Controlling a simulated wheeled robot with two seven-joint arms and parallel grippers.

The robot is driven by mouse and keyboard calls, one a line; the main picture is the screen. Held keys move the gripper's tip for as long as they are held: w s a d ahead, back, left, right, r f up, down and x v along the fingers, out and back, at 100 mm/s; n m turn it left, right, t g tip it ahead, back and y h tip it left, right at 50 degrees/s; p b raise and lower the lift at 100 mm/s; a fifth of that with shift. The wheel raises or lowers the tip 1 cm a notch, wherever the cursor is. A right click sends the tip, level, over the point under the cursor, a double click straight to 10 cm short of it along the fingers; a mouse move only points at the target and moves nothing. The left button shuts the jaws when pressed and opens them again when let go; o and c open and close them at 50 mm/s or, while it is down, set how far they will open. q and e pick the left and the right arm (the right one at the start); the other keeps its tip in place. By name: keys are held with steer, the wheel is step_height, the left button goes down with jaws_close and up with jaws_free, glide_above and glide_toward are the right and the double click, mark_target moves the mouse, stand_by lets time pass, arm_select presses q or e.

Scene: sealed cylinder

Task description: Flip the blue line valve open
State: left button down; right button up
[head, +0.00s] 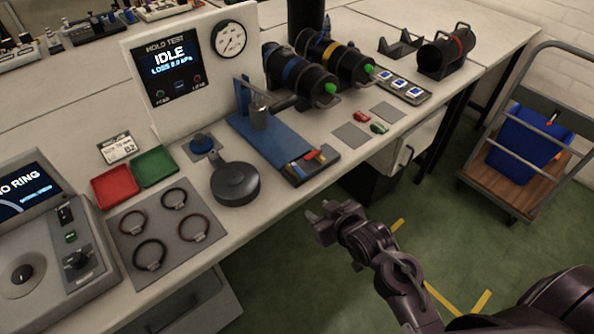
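A blue test stand (262,142) is on the bench, with a metal cylinder and a lever-like arm near its back. At its front end is a dark block with small coloured levers (308,161), red, yellow and blue among them. They are too small to tell which is the blue line valve or how it is set. My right gripper (318,211) is in front of the bench edge, below and right of the levers, apart from them. Its fingertips look spread, with nothing between them. My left gripper is out of view.
Behind the stand, a panel (176,72) reads "HOLD TEST" and "IDLE", with a gauge (231,39) beside it. Black cylinders with a blue band (293,70) and a yellow band (340,62) lie nearby. A round black pan-like object (235,183) is left. A cart (520,160) stands right.

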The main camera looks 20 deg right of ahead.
mark_target(292, 165)
steer(key=w+t+y, duration=0.1)
steer(key=t, duration=0.1)
steer(key=w+r+t+y, duration=0.1)
steer(key=w+t, duration=0.1)
steer(key=w+r+t+y, duration=0.1)
steer(key=w+t, duration=0.1)
steer(key=shift+r+t, duration=0.2)
steer(key=shift+t, duration=0.1)
steer(key=x, duration=0.7)
steer(key=shift+w+p, duration=0.2)
steer(key=shift+p, duration=0.2)
jaws_close()
